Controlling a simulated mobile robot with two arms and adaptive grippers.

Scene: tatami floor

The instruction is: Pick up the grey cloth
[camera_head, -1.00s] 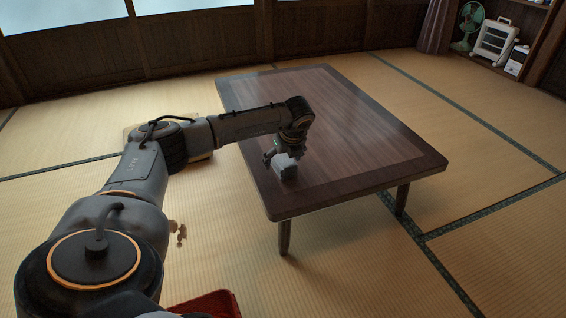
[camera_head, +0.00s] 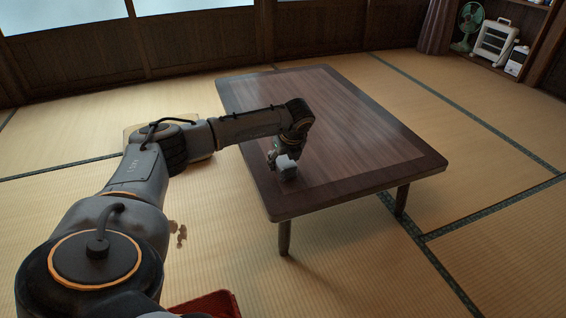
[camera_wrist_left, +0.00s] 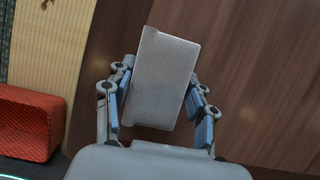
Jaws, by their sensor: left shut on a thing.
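The grey cloth (camera_head: 288,168) is a small folded block at the left front part of the low wooden table (camera_head: 350,190). In the left wrist view the cloth (camera_wrist_left: 165,75) stands tilted between the two blue-padded fingers. My left gripper (camera_head: 278,160) is shut on the cloth, with one finger on each side of it; it also shows in the left wrist view (camera_wrist_left: 158,105). I cannot tell whether the cloth still touches the tabletop. My right gripper is not in view.
A red container (camera_head: 212,304) stands on the tatami at the bottom; it also shows in the left wrist view (camera_wrist_left: 28,125). A pale cushion (camera_head: 133,136) lies left of the table, partly behind my arm. The rest of the tabletop is clear. A fan (camera_head: 467,25) and a heater (camera_head: 494,42) stand far right.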

